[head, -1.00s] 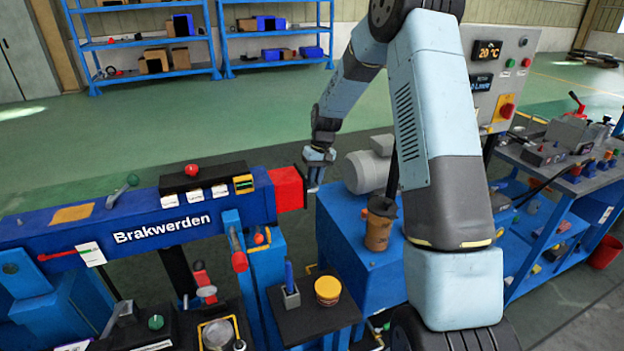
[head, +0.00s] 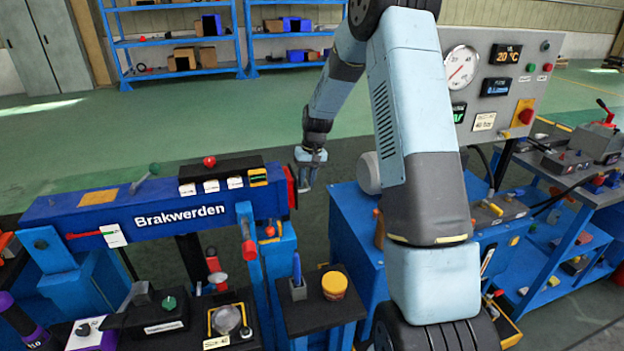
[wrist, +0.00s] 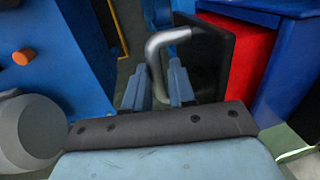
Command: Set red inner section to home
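The blue boom marked "Brakwerden" (head: 180,208) lies across the left of the head view. The red inner section (head: 289,188) shows as a short strip at its right end. In the wrist view a red length of the section (wrist: 247,52) shows between the blue boom (wrist: 290,75) and a black end plate (wrist: 213,60). A bent grey handle (wrist: 155,52) sticks out from the plate. My gripper (wrist: 158,90) has its fingers on both sides of the handle and appears shut on it. In the head view my gripper (head: 308,178) is just right of the boom's end.
A small black stand with a yellow pot (head: 334,286) is in front of the boom. A blue cabinet (head: 352,235) stands right of the boom's end, below my arm. A grey gauge panel (head: 500,85) and a blue workbench (head: 570,235) are at the right. The floor behind is clear.

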